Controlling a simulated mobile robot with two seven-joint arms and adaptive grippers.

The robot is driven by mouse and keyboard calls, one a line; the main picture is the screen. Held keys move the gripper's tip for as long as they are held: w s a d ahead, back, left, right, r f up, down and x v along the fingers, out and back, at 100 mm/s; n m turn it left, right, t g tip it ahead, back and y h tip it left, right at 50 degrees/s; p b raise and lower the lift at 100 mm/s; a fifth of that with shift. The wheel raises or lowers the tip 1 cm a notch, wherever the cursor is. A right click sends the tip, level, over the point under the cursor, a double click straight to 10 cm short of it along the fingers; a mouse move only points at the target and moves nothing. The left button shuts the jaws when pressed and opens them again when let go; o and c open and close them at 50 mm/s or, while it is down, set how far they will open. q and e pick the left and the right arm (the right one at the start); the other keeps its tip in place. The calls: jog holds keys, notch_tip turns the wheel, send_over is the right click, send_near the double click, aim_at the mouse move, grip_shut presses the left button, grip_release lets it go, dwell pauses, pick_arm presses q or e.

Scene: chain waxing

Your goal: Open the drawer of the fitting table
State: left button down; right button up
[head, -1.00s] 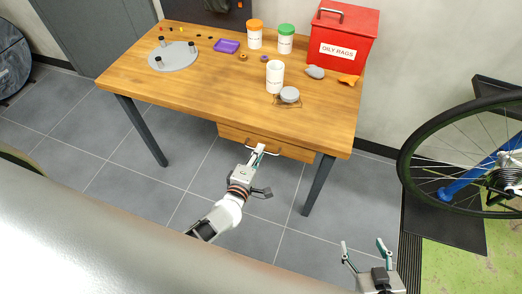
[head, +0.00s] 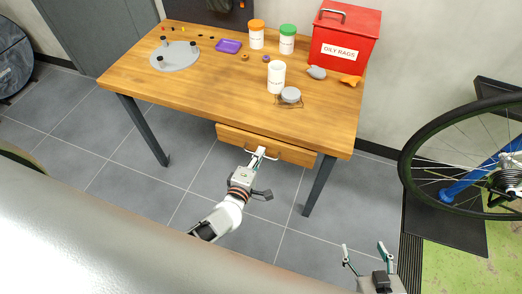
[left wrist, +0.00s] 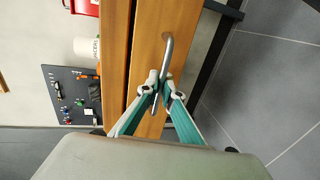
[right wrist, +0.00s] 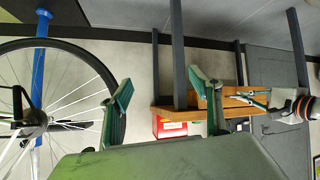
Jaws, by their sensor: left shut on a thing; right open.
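The wooden fitting table (head: 200,85) stands in the middle of the head view. Its drawer (head: 290,152) sits under the front edge and looks slightly pulled out, with a dark gap beside the drawer front (left wrist: 182,22) in the left wrist view. My left gripper (head: 258,155) is shut on the metal bar handle (left wrist: 167,58) of the drawer. The fingers close around the bar near one end. My right gripper (head: 364,247) is open and empty, low at the right, apart from the table. The inside of the drawer is hidden.
The tabletop holds a red oily-rags bin (head: 344,38), white jars with orange (head: 257,36) and green (head: 287,40) lids, a white cup (head: 276,76), a purple tray (head: 228,46) and a grey disc (head: 174,56). A bicycle wheel (head: 405,165) stands at right. Floor before the drawer is clear.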

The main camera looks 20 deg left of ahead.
pick_arm(q)
jog(key=f+v, duration=0.2)
jog(key=v, duration=0.8)
jog(key=s+f+p+v, duration=0.1)
jog(key=f+v, duration=0.1)
jog(key=v, duration=0.9)
jog(key=shift+f, duration=0.15)
jog(key=c, duration=2.5)
grip_release()
jog(key=shift+c, duration=0.2)
jog(key=v, duration=1.2)
